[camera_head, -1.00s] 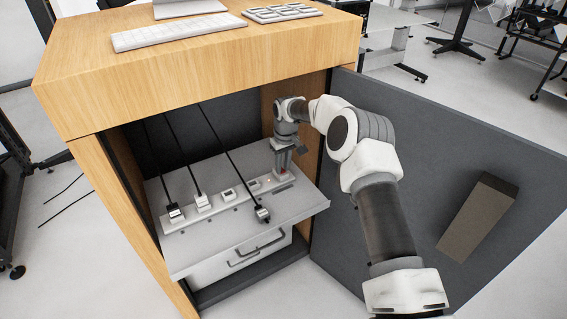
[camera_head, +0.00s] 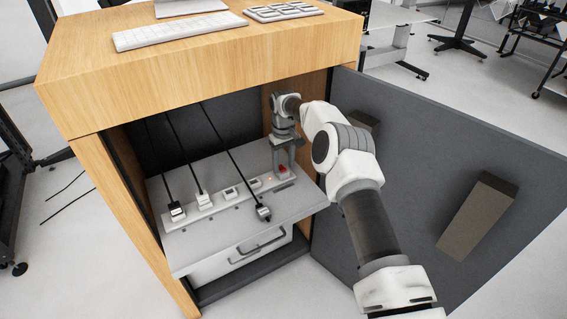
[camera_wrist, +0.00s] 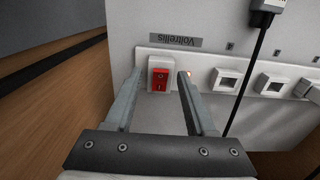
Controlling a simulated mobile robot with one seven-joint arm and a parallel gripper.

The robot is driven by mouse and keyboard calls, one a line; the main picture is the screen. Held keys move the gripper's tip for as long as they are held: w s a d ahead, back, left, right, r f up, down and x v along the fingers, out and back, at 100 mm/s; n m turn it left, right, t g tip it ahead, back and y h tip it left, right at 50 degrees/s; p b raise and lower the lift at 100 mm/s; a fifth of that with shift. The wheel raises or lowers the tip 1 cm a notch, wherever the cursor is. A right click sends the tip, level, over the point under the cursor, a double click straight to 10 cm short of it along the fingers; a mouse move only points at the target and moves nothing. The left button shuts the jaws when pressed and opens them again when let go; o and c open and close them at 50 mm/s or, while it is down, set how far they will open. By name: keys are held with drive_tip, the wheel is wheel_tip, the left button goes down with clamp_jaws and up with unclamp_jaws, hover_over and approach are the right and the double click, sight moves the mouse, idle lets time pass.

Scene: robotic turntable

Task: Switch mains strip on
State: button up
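The mains strip (camera_head: 216,202) lies on the shelf inside the cabinet and also shows in the wrist view (camera_wrist: 215,65). Its red rocker switch (camera_wrist: 160,79) sits in a pale housing at the strip's left end in the wrist view, and shows as a small red patch (camera_head: 283,170) in the head view. A small orange light (camera_wrist: 188,74) glows beside it. My gripper (camera_wrist: 158,77) is open, with one finger on each side of the switch and nothing held. Whether the fingertips touch the strip is unclear. In the head view my gripper (camera_head: 283,169) is at the strip's right end.
Empty sockets (camera_wrist: 226,80) lie beside the switch. The wooden cabinet top (camera_head: 200,65) overhangs the shelf. The open grey door (camera_head: 410,150) stands to the right of the cabinet.

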drive_tip(key=shift+d+f+t+y+b, duration=0.1)
drive_tip(key=shift+f+t+y+b, duration=0.05)
drive_tip(key=shift+t+y+b, duration=0.2)
idle(0.3)
